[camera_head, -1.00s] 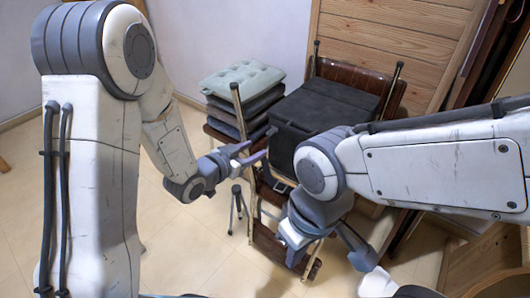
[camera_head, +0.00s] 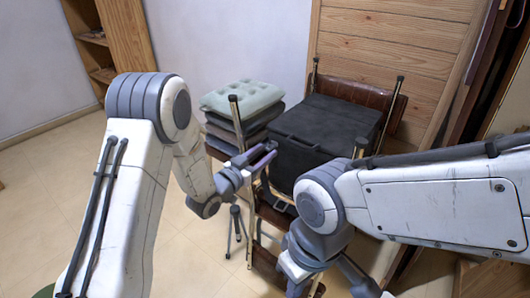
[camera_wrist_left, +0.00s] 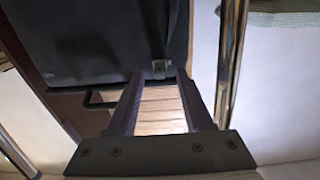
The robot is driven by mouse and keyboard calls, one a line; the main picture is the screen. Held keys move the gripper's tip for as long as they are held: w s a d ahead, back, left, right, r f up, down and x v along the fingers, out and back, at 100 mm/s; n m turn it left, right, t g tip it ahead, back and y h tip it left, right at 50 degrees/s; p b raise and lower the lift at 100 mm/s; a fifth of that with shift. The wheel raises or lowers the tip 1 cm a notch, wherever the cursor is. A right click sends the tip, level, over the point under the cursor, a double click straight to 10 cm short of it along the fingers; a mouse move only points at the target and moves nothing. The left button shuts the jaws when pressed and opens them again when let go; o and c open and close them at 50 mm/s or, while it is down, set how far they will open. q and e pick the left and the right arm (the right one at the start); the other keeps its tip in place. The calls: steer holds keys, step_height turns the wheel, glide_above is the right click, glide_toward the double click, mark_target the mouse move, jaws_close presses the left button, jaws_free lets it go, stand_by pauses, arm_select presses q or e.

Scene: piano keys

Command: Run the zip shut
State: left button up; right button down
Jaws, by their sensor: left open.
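A black soft case (camera_head: 315,130) with a dark lid lies on the stacked chairs in the head view. My left gripper (camera_head: 262,152) is open at the case's near left side, its fingers pointing toward it. In the left wrist view the black case (camera_wrist_left: 100,45) fills the top. A small grey tab, perhaps the zip pull (camera_wrist_left: 158,69), hangs at its lower edge, between and just beyond the fingertips of my left gripper (camera_wrist_left: 158,78). I cannot tell whether they touch it. The zip's line is too dark to make out. My right gripper is not seen; only its arm shows.
Folded chairs with metal legs (camera_head: 238,128) surround the case; one leg stands close to my left gripper. Grey-green cushions (camera_head: 243,98) are stacked to the left. A small tripod (camera_head: 236,228) stands below. A wooden panel (camera_head: 395,45) is behind. The floor at left is clear.

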arm_select(q)
steer(key=shift+w+d, duration=0.35)
steer(key=shift+w, duration=0.05)
steer(key=shift+c, duration=0.3)
jaws_close()
stand_by(1.0)
